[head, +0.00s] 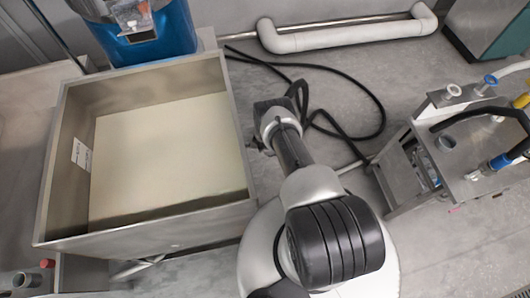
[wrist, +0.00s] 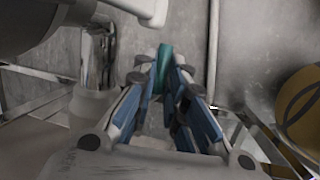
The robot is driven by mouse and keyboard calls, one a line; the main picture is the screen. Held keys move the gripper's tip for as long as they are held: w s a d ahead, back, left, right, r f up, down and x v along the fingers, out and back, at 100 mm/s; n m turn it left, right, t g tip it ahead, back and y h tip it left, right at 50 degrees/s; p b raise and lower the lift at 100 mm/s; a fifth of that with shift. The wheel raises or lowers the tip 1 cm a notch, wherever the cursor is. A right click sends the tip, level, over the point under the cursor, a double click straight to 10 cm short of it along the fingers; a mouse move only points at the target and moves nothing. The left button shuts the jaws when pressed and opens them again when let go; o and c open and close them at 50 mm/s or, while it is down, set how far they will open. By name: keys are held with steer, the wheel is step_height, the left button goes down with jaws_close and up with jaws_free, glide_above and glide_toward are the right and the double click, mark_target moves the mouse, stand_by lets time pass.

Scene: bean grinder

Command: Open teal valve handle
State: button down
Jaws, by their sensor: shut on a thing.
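The teal valve handle (wrist: 164,58) shows in the wrist view as a narrow upright piece at the upper middle. My gripper (wrist: 164,82) has its blue-sided fingers closed around the handle, one on each side. The handle's lower part is hidden between the fingers, and how far it is turned is hard to tell. In the head view my arm covers the middle of the picture, and I cannot make out the fingers or the handle there.
A large steel bin (head: 239,213) with a pale bottom stands left of my arm. A steel stand (head: 403,172) with fittings is at the right. A white pipe (head: 340,36) runs behind, and a black cable (head: 372,95) lies on the floor. A yellow round thing (wrist: 300,105) is at the wrist view's right.

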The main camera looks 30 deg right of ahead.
steer(key=shift+a+r+h, duration=0.15)
steer(key=shift+r+h, duration=0.15)
steer(key=shift+h, duration=0.3)
steer(key=shift+r+h, duration=0.15)
steer(key=shift+h, duration=0.15)
steer(key=c, duration=1.6)
jaws_free()
steer(key=shift+c, duration=0.2)
steer(key=shift+r, duration=0.1)
step_height(320, 180, up, 10)
